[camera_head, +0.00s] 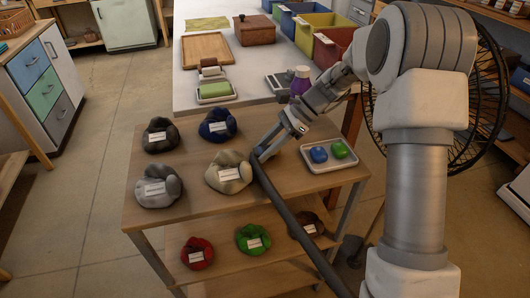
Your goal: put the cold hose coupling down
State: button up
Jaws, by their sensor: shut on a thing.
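A dark grey hose (290,221) runs from my gripper (262,155) down over the front edge of a wooden cart top (268,212) and out at the bottom of the view. My gripper is shut on the hose's upper end, low over the cart top, just right of a beige labelled pouch (226,173). The coupling itself is too small and too covered by the fingers to make out, and no cold marking shows. I cannot tell whether the held end touches the cart top.
A pale tray (318,168) with a blue and a green lump stands right of my gripper. Dark, navy and grey pouches (156,192) lie left and behind. Bare wood shows at the cart's front. A white table (190,82) with bins adjoins behind; a lower shelf holds more pouches.

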grip_shut()
